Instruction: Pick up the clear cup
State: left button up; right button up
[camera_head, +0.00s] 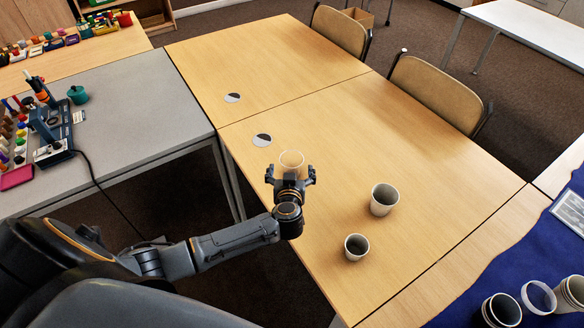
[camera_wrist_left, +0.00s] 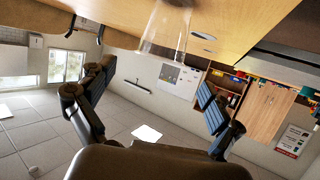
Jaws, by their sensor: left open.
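The clear cup (camera_head: 291,158) shows in the head view as a see-through cup with a faint rim, at the near-left part of the wooden table. It also shows in the left wrist view (camera_wrist_left: 167,32), where the picture is upside down and the table lies along the top. My left gripper (camera_head: 291,176) is open, with its fingers spread to either side near the cup. In the left wrist view the gripper (camera_wrist_left: 150,90) has nothing between its fingers, and the cup appears ahead, toward the table side. My right gripper is out of view.
Two pale cups, a larger one (camera_head: 384,199) and a smaller one (camera_head: 356,247), stand right of my gripper. Two round black-and-white discs (camera_head: 262,140) (camera_head: 232,98) lie farther back. A blue cloth (camera_head: 500,290) at right holds more cups. The table's far middle (camera_head: 350,120) is clear.

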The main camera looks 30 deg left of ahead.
aim_at(292, 155)
pick_arm(q)
jog(key=x, duration=0.5)
jog(key=shift+w+f, duration=0.1)
jog(key=shift+w, duration=0.05)
jog(key=c, duration=0.8)
